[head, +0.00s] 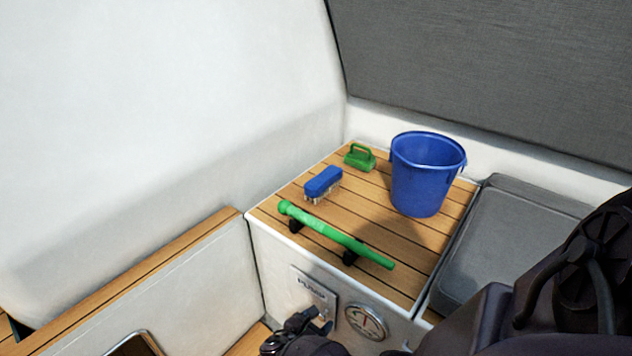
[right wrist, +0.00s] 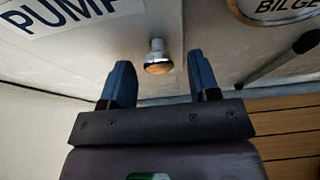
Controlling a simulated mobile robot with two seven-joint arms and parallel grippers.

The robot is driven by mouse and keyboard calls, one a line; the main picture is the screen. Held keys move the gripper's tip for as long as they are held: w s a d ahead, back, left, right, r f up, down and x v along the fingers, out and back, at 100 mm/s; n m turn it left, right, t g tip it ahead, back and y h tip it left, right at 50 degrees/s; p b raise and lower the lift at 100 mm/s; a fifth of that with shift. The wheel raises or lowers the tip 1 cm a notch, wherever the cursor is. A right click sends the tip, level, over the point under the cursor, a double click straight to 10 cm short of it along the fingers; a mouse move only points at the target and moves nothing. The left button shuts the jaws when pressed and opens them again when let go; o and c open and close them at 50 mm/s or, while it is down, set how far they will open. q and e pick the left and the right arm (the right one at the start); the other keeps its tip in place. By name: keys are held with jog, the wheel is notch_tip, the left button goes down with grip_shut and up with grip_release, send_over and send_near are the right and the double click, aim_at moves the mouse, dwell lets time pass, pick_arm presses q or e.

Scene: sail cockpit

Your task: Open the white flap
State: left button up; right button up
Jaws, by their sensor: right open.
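The white flap (head: 314,287) marked "PUMP" is on the front face of the white locker. It appears shut, though my gripper covers its lower part. In the right wrist view the label (right wrist: 60,14) is at the top left, and a small shiny knob (right wrist: 157,58) sticks out of the white surface right of it. My right gripper (head: 318,319) is in front of the flap. In the right wrist view its two blue fingers (right wrist: 158,78) are apart, with the knob in line with the gap. I cannot tell whether the knob is between the fingertips. My left gripper is not in view.
On the locker's slatted top (head: 420,270) are a blue bucket (head: 420,185), a blue brush (head: 322,184), a green scrubber (head: 360,157) and a green bar (head: 335,236). A bench (head: 170,270) is on the left.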

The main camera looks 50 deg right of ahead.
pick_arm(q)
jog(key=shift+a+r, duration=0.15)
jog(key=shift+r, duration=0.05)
pick_arm(e)
jog(key=shift+d, duration=0.2)
